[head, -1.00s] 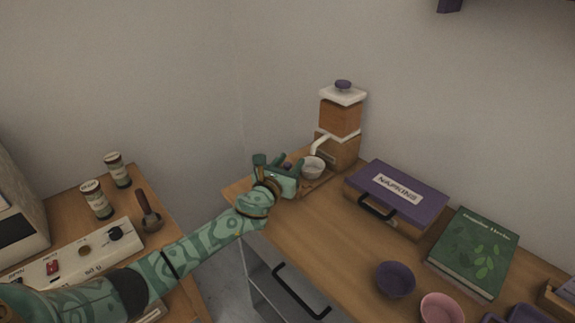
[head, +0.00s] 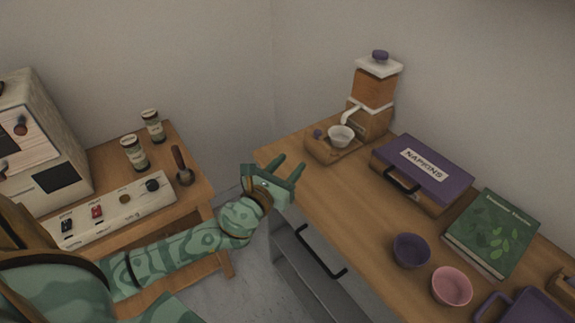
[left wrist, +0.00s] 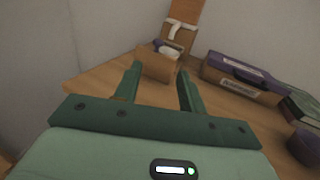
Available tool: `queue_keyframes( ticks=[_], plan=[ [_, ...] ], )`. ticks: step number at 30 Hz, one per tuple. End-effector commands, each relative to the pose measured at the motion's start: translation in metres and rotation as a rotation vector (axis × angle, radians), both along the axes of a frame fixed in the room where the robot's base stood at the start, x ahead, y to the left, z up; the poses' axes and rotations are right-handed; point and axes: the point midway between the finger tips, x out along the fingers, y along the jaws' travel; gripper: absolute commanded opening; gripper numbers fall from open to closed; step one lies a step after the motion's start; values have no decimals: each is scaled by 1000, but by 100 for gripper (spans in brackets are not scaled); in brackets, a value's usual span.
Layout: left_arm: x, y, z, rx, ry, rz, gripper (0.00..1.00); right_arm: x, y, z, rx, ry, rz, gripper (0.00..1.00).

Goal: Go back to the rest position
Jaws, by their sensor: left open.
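My left gripper (head: 289,170) is green, open and empty. It is in front of the right table's near left edge, apart from the coffee grinder (head: 373,89). Its two open fingers also show in the left wrist view (left wrist: 158,86), with nothing between them but the view of the table beyond. A small white cup (head: 340,136) sits on the grinder's wooden base (head: 322,150) under the white spout. My right gripper is not in view.
The right table (head: 330,195) holds a purple napkins box (head: 425,165), a green book (head: 492,232), a purple bowl (head: 411,250) and a pink bowl (head: 452,286). The left table holds the coffee machine (head: 40,150) and two jars (head: 134,153). A floor gap separates the tables.

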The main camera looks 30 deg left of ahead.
Motion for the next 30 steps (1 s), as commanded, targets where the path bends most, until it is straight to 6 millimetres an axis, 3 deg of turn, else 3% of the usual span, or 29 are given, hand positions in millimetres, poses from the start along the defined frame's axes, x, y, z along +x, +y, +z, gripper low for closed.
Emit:
queue_keyframes(
  ticks=[15,17,20,24,30],
  plan=[
    [-4,0,-1,-52,6,19,41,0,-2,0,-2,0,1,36],
    [-13,1,-3,-176,20,66,41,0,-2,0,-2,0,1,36],
    [-42,7,-13,-528,58,215,41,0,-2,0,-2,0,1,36],
    [-94,17,-33,-1035,101,484,41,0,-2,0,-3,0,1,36],
    [-163,21,-56,-1520,111,832,41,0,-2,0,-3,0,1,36]
  ],
)
